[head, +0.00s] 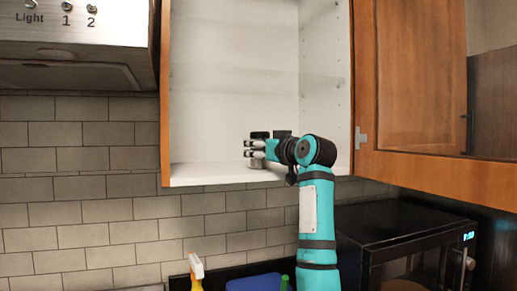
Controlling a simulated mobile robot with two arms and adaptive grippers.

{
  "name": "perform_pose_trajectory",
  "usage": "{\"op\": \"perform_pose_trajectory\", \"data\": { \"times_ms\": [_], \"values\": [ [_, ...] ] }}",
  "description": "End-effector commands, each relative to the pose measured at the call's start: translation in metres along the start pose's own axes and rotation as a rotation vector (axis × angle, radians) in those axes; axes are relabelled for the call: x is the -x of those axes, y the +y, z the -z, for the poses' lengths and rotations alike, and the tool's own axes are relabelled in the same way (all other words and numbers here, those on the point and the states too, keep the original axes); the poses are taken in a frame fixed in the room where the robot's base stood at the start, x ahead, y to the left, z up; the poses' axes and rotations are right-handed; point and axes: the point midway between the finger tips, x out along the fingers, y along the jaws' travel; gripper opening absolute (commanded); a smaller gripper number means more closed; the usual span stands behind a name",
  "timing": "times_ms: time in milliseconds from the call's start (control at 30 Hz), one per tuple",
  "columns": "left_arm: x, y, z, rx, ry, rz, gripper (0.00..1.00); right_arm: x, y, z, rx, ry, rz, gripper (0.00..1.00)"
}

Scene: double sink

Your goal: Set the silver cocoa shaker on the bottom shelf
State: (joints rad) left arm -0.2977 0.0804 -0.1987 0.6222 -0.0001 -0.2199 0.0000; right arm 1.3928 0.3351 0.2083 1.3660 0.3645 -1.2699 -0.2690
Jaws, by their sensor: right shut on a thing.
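The cocoa shaker (258,162) is a small silver cylinder with a dark top. It stands upright at the bottom shelf (215,173) of the open white wall cabinet, right of the shelf's middle. Its base looks to be on the shelf or just above it; I cannot tell for certain. My right gripper (252,149) reaches in from the right and is shut on the shaker, with its fingers across the shaker's side. The fingers hide part of the shaker's body. My left gripper is not in view.
The cabinet's wooden door (415,80) stands open to the right. A faint clear shelf (230,78) crosses the cabinet above. A range hood (75,45) is at the upper left. Below are a black microwave (405,235), a spray bottle (196,270) and a blue item (255,283).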

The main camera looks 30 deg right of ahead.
Motion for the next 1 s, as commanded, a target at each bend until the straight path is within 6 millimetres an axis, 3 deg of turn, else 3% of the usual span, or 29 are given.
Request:
{"op": "perform_pose_trajectory", "data": {
  "times_ms": [167,200,400,767,1000],
  "values": [
    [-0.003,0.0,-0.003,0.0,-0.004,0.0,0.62,0.0,0.0,-0.004,0.001,0.0,-0.001,0.09],
    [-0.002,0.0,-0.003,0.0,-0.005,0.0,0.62,0.0,0.0,-0.004,0.001,-0.001,0.0,0.47],
    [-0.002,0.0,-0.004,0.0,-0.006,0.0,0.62,0.0,0.0,-0.003,0.0,-0.001,0.0,0.73],
    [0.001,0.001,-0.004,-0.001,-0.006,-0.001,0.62,0.001,0.0,0.002,0.0,0.0,0.0,0.73],
    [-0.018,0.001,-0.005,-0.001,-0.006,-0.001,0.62,0.044,0.001,-0.003,0.002,0.004,-0.003,0.73]
  ]
}}
